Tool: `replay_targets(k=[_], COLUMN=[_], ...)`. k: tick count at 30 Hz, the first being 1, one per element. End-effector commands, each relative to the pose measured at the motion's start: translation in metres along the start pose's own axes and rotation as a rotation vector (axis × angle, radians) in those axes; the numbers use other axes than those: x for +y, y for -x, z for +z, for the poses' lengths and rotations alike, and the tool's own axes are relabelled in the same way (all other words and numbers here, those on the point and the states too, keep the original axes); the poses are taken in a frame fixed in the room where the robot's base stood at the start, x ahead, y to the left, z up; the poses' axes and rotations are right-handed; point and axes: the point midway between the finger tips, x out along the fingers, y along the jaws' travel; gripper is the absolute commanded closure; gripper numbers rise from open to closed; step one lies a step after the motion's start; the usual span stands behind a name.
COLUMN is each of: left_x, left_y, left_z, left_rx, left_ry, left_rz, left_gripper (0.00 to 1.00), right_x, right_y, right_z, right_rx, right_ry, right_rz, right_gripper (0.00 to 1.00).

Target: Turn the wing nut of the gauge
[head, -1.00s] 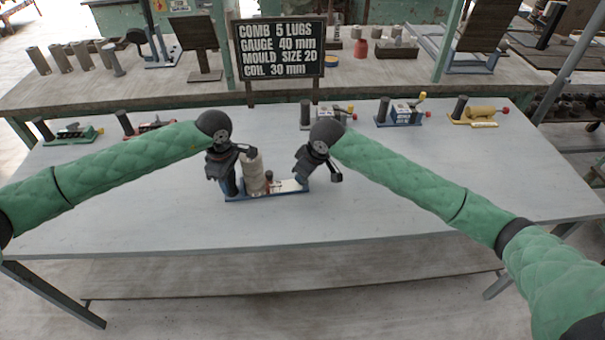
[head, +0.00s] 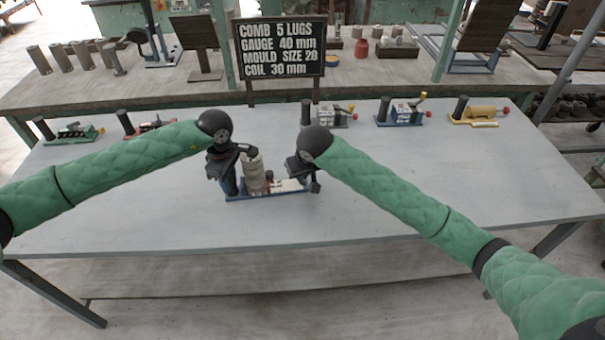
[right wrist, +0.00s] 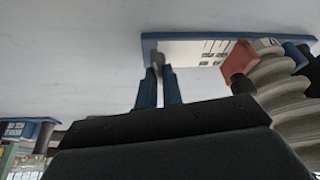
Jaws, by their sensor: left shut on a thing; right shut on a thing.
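The gauge lies on the grey table on a blue base (head: 250,197) with a white scale plate; its plate also shows in the right wrist view (right wrist: 190,52). A pale ribbed clay roll (head: 256,176) stands on it beside a small red block (right wrist: 238,62). My left gripper (head: 227,180) is shut on the dark upright post at the base's left end, largely hidden by the gripper. My right gripper (right wrist: 158,85) is shut at the base's other end on a small grey piece (right wrist: 157,58), apparently the wing nut, mostly covered by the fingertips.
A sign (head: 280,48) reads gauge 40 mm, comb 5 lugs. Behind the gauge stand several similar devices: green (head: 72,133), red (head: 150,127), blue (head: 402,115) and yellow (head: 480,113). The table's front and right are clear.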

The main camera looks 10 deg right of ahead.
Motion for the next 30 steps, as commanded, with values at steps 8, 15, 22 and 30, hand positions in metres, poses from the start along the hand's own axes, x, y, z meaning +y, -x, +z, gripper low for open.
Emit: replay_targets(k=[8,15,22,30], left_x=[0.0,0.0,0.0,0.0], left_y=[0.001,0.001,0.001,0.001], left_z=[0.0,0.0,0.0,0.0], left_rx=[0.0,0.0,0.0,0.0], left_ry=[0.0,0.0,0.0,0.001], left_rz=[0.001,0.001,0.001,0.001], left_gripper=[1.0,1.0,1.0,1.0], right_x=[0.0,0.0,0.0,0.0], right_y=[0.0,0.0,0.0,0.021], right_z=[0.0,0.0,0.0,-0.001], right_rx=[0.0,0.0,0.0,0.002], right_ry=[-0.004,-0.003,-0.003,-0.002], right_rz=[0.002,0.002,0.001,0.001], right_gripper=[1.0,0.7,0.7,0.7])
